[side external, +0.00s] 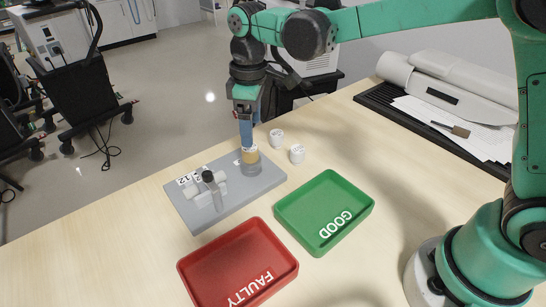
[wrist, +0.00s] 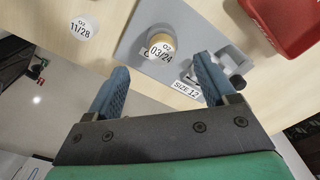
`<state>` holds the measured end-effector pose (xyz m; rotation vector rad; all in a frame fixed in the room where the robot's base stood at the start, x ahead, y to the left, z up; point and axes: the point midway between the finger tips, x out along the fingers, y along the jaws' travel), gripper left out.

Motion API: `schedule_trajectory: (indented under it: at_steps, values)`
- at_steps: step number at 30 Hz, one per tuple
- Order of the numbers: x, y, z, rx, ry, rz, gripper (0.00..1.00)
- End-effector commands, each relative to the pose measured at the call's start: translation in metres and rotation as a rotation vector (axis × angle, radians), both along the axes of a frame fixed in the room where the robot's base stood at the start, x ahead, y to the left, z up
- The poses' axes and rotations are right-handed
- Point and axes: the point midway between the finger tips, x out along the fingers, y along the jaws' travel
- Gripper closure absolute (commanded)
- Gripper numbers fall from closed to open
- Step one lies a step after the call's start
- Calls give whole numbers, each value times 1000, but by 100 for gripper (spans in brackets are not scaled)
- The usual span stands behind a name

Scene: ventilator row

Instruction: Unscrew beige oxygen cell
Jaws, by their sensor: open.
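My gripper (side external: 246,143) points down just over the cell in the side view. In the wrist view my gripper (wrist: 162,65) has its two blue fingers apart, with nothing held between them. The cell appears between the lines of the fingers, beyond their tips. Whether a finger touches it cannot be told.
Two white cells (side external: 276,138) (side external: 297,154) stand on the table behind the plate. One white cell (wrist: 82,28) reads "11/28". A white fitting with a black knob (side external: 208,177) rises from the plate. A green GOOD tray (side external: 285,213) and red FAULTY tray (side external: 190,276) lie in front.

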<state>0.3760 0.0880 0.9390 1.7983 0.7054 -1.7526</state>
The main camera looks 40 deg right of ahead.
Motion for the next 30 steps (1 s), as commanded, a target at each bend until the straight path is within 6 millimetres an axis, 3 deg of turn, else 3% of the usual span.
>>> schedule_trajectory:
  at_steps: [16,26,30]
  values:
    - [4,5,-57,-5,22,32,22]
    - [4,5,-62,-5,22,31,22]
    - [4,5,-62,-5,22,31,59]
